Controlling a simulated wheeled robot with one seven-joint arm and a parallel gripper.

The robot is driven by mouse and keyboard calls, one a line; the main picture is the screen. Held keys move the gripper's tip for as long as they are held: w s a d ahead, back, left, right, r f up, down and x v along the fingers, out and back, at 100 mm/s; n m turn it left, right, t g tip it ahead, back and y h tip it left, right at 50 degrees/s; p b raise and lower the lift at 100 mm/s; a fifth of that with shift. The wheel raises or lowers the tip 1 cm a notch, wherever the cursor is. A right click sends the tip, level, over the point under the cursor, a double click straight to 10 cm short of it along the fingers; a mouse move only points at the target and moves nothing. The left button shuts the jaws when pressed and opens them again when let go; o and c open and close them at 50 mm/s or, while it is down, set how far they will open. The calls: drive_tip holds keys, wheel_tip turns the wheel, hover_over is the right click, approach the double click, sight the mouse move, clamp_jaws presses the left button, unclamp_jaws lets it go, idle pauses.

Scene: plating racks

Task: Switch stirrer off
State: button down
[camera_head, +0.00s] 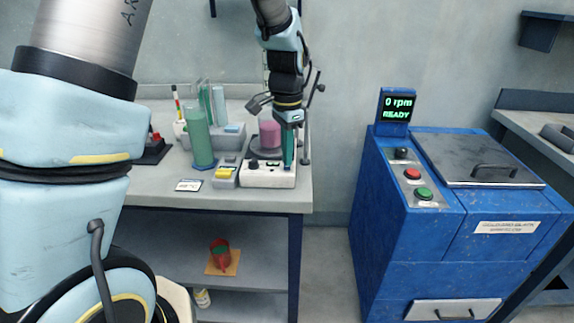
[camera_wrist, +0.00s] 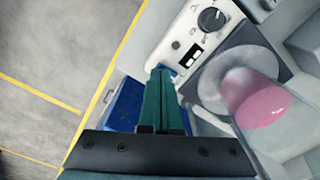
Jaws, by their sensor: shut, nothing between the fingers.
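The stirrer (camera_head: 262,181) is a white box with a dark round top plate, standing near the front edge of the bench. A vessel of pink liquid (camera_head: 269,134) stands on it; it also shows in the wrist view (camera_wrist: 258,100). The stirrer's front panel (camera_wrist: 179,32) carries a black knob (camera_wrist: 211,19) and a small dark display with light segments. My gripper (camera_head: 288,165) has green fingers, shut and empty, pointing down at the right end of the stirrer. In the wrist view its fingertips (camera_wrist: 160,74) lie beside the panel's end away from the knob. Whether they touch it cannot be told.
A green cylinder (camera_head: 198,138), a yellow-topped block (camera_head: 223,174) and a small label card (camera_head: 188,185) are left of the stirrer. A stand rod (camera_head: 306,130) rises on its right. A blue machine (camera_head: 440,220) with a "0 rpm READY" screen (camera_head: 398,107) stands right, across a floor gap.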

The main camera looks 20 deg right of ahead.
drive_tip(key=shift+f+b, duration=0.3)
drive_tip(key=shift+f, duration=0.3)
drive_tip(key=shift+r, duration=0.1)
drive_tip(key=shift+r+p, duration=2.85)
drive_tip(key=shift+r, duration=0.65)
drive_tip(key=s+a+n, duration=0.2)
drive_tip(key=a+n, duration=0.6)
drive_tip(key=a, duration=0.7)
drive_tip(key=s+a+r+n+t, duration=0.1)
drive_tip(key=a+n, duration=0.6)
drive_tip(key=a, duration=0.8)
drive_tip(key=shift+s+r+n+t, duration=0.3)
drive_tip(key=shift+s+n, duration=0.1)
drive_tip(key=shift+s, duration=0.1)
